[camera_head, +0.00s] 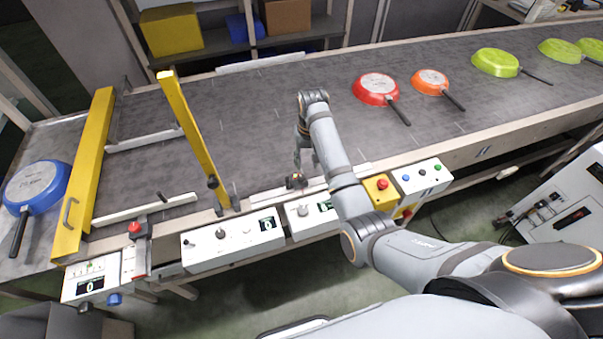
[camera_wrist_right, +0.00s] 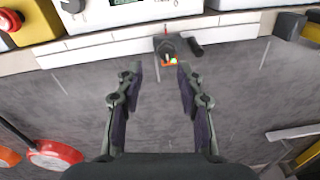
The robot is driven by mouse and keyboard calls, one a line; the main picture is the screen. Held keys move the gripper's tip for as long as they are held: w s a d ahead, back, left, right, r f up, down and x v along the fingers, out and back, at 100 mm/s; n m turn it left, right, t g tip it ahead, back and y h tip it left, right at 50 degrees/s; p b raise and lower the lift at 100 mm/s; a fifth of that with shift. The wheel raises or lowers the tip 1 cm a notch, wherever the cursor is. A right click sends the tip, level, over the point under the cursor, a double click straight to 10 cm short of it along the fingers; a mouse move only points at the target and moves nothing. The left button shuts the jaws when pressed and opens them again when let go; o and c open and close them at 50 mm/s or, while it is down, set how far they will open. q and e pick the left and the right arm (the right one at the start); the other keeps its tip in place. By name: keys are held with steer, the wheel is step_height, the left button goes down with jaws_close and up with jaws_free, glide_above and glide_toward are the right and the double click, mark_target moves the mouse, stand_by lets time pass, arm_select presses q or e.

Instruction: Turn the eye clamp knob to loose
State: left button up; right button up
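A small dark eye clamp (camera_wrist_right: 166,47) sits on the conveyor's edge rail at the top of the right wrist view, with a small orange and green spot at its tip. A black knob-like cylinder (camera_wrist_right: 195,49) sticks out on its right side. I cannot read the knob's setting. My right gripper (camera_wrist_right: 159,68) is open and empty, its fingertips just short of the clamp and apart from it. In the head view the clamp (camera_head: 296,181) shows small on the near rail, with the right gripper just above it and partly covering it. My left gripper is out of view.
Control boxes (camera_head: 232,245) line the near conveyor edge. A yellow box with a red button (camera_head: 382,184) stands right of my forearm. A yellow bar (camera_head: 190,130) rises left of the clamp. A red pan (camera_head: 375,88) and other pans lie farther right on the belt.

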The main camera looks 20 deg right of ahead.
mark_target(302, 178)
steer(key=f, duration=0.2)
steer(key=w+f, duration=0.1)
steer(key=f, duration=0.2)
steer(key=a+f+p, duration=0.1)
steer(key=f, duration=0.2)
steer(key=shift+w+a+f, duration=0.1)
steer(key=shift+w+f, duration=0.05)
steer(key=shift+f, duration=0.1)
jaws_close()
